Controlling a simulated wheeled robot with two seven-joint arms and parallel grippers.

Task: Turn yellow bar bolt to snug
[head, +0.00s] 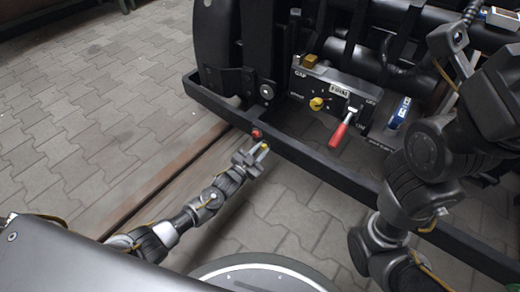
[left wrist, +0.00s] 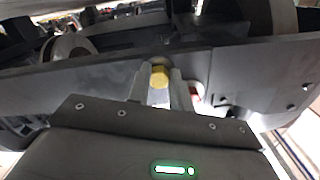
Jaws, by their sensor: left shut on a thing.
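The yellow bolt (head: 264,147) sits on the dark bar (head: 315,163) along the near side of the bogie. My left gripper (head: 255,155) reaches the bar, with its fingers at the yellow bolt. In the left wrist view the yellow bolt head (left wrist: 159,76) lies between the two fingers, against the dark bar (left wrist: 70,84). The left gripper is shut on it. A red bolt (head: 256,133) is close beside, up and left of the yellow one. My right arm rises at the right; the state of its gripper (head: 449,38) is unclear.
Behind the bar is a grey panel (head: 325,90) with a yellow knob (head: 317,103) and a red-handled lever (head: 341,130). A blue and white can-like item (head: 400,113) stands right of it. The paved floor (head: 90,90) at left is open, crossed by a rail (head: 165,178).

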